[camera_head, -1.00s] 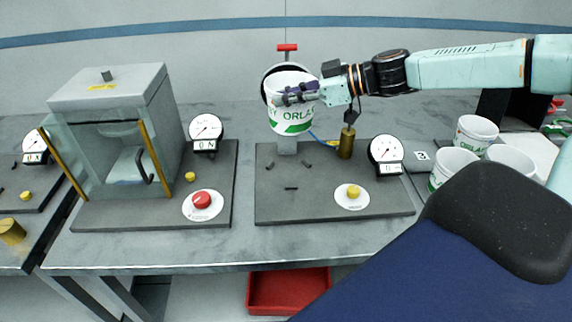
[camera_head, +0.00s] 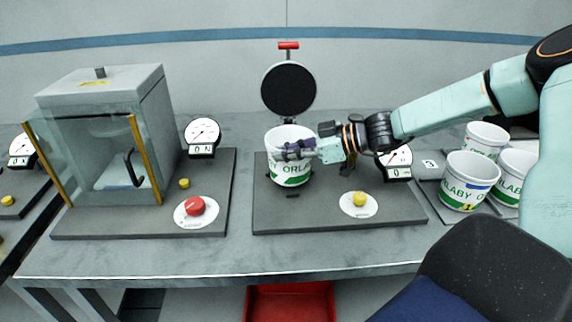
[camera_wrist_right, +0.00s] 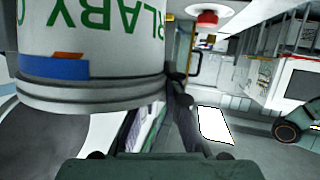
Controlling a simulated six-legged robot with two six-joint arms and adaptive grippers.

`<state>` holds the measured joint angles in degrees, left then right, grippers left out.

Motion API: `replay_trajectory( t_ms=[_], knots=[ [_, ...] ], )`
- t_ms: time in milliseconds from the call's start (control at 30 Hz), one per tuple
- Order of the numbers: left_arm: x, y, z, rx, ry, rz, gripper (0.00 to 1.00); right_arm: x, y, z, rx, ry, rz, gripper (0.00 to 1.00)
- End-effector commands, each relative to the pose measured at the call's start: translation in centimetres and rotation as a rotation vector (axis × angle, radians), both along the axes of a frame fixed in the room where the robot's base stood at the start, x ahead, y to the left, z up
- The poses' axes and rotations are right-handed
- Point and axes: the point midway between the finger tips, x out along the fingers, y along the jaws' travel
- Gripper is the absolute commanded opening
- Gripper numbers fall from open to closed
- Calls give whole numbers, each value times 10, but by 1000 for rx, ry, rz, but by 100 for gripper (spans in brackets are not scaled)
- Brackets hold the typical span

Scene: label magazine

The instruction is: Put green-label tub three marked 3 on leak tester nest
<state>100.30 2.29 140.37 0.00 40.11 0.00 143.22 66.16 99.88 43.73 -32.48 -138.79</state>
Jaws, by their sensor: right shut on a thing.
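A white tub with green lettering and a green lower band (camera_head: 289,172) is in my right gripper (camera_head: 297,150). The gripper is shut on the tub's rim on its right side. The tub is upright, low over or resting on the leak tester's dark base plate (camera_head: 330,215), in front of the raised round black lid (camera_head: 288,90). I cannot tell whether its bottom touches the nest, which the tub hides. In the right wrist view the tub (camera_wrist_right: 95,35) fills the upper left, with a blue and orange mark by its rim. My left gripper is not in view.
Several similar tubs (camera_head: 468,182) stand at the right beside a small card marked 3 (camera_head: 430,163). A gauge (camera_head: 396,162) and a yellow button (camera_head: 360,199) are on the tester. A glass-doored cabinet (camera_head: 102,140) stands left. A red bin (camera_head: 290,302) is below the table.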

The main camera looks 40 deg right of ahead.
Motion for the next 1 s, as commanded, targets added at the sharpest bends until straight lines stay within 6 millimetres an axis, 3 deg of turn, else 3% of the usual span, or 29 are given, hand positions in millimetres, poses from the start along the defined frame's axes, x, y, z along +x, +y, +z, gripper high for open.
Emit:
replay_trajectory(
  t_ms=[100,667,700,933,1000],
  knots=[
    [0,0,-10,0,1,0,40,0,0,-17,-2,2,0,0],
    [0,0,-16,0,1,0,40,0,0,-22,0,-2,0,0],
    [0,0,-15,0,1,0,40,0,0,-22,-1,-1,-1,12],
    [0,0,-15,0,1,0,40,0,0,-22,-1,0,-1,31],
    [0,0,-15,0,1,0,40,0,0,-22,-1,0,-1,31]
  ],
)
